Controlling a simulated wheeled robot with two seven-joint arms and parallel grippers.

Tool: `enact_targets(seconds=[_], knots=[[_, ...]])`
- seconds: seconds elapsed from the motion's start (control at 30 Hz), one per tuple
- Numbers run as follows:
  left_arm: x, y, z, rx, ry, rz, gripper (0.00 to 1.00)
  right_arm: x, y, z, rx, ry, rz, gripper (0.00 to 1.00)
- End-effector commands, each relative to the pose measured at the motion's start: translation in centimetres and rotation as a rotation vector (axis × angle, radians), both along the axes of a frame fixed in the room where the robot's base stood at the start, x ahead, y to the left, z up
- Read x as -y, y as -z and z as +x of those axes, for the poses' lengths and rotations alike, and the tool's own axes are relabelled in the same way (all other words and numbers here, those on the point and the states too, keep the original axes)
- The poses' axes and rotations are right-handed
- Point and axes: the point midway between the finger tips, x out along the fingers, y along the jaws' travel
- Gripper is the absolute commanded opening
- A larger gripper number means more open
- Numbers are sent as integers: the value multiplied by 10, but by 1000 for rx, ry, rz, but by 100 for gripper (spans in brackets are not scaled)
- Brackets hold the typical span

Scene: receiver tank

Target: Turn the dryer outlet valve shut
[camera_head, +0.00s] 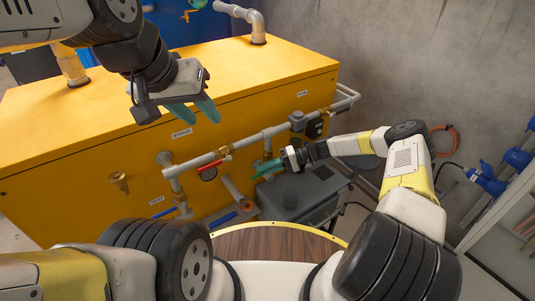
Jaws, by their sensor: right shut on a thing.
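My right gripper (265,168) has its green fingers at the short vertical pipe (267,147) that drops from the tee, beside the grey dryer box (318,190). It is shut on a part there, seemingly a valve handle; the fingers hide it, and I cannot tell its angle. A red-handled valve (213,164) sits on the upper pipe to the left. Blue handles show lower down, one at the left (164,213) and one nearer the dryer (222,219). My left gripper (195,112) is open and empty above the tank's front edge.
The yellow tank (90,115) fills the left and middle. The horizontal pipe (240,143) runs along its front, with a dark fitting (315,125) near the right end. A grey wall (420,60) stands behind. A round wooden top (275,245) lies low in front.

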Motion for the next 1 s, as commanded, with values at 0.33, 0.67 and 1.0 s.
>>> enact_targets(seconds=[0.33, 0.67, 1.0], knots=[[0, 0, 0, 0, 0, 0, 36, -1, -10, -1, -142, 2, 193, 0], [0, 0, 0, 0, 0, 0, 36, -1, -14, -1, -197, 1, 269, 0], [0, 0, 0, 0, 0, 0, 36, -1, -15, -2, -206, -1, 279, 0]])
